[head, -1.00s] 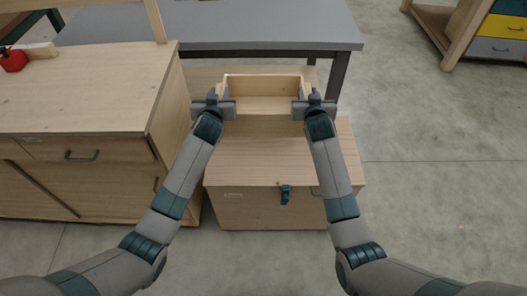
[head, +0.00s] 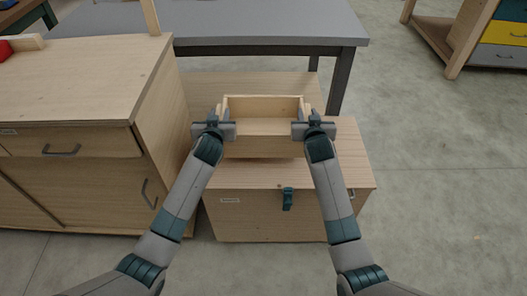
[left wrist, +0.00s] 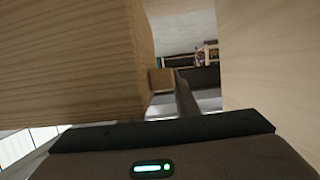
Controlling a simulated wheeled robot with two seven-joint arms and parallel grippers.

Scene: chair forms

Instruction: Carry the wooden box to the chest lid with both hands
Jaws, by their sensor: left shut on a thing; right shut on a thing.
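The wooden box (head: 262,147) is a light, open-topped box, empty as far as I see, held level between my grippers in the head view. My left gripper (head: 214,126) is shut on its left wall and my right gripper (head: 313,126) is shut on its right wall. The box shows over the chest lid (head: 345,160), the flat wooden top of a chest with a dark green latch. I cannot tell whether the box touches the lid. In the left wrist view, pale wood surfaces (left wrist: 70,65) fill both sides close to the camera.
A wooden cabinet (head: 75,75) with drawer handles stands close on the left. A grey table (head: 265,25) stands behind the chest. A shelf unit with coloured drawers (head: 505,32) is at the far right. The floor (head: 440,160) on the right is clear.

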